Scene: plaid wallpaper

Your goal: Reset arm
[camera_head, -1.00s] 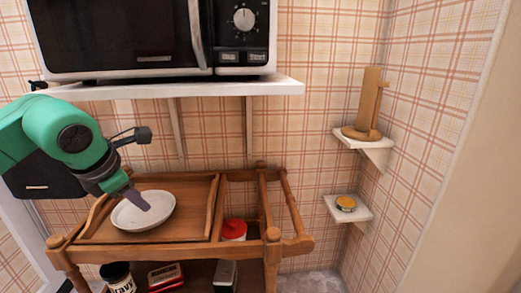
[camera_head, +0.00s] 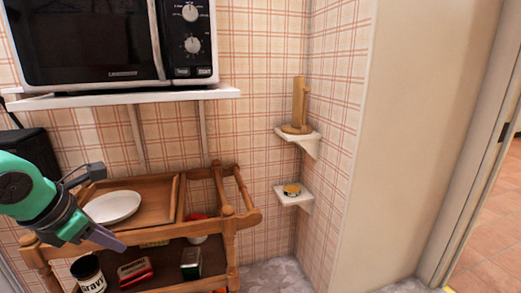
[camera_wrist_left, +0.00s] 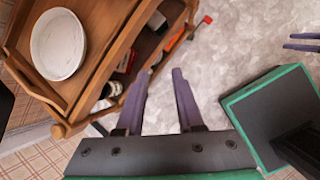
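My left gripper (camera_head: 106,238) is in front of the wooden cart (camera_head: 228,226) at its left side, in the head view. In the left wrist view its two purple fingers (camera_wrist_left: 158,85) are apart with nothing between them, above the grey floor. Two purple fingers of my right gripper (camera_wrist_left: 298,42) show at the right edge of the left wrist view, apart and with nothing seen between them. The right gripper is outside the head view.
A white plate (camera_head: 113,207) lies on the cart's wooden tray (camera_head: 158,202). A gravy jar (camera_head: 88,274) and tins stand on the lower shelf. A microwave (camera_head: 90,45) sits above. Corner shelves (camera_head: 297,200) hold a small tin and a wooden stand. A doorway opens at right.

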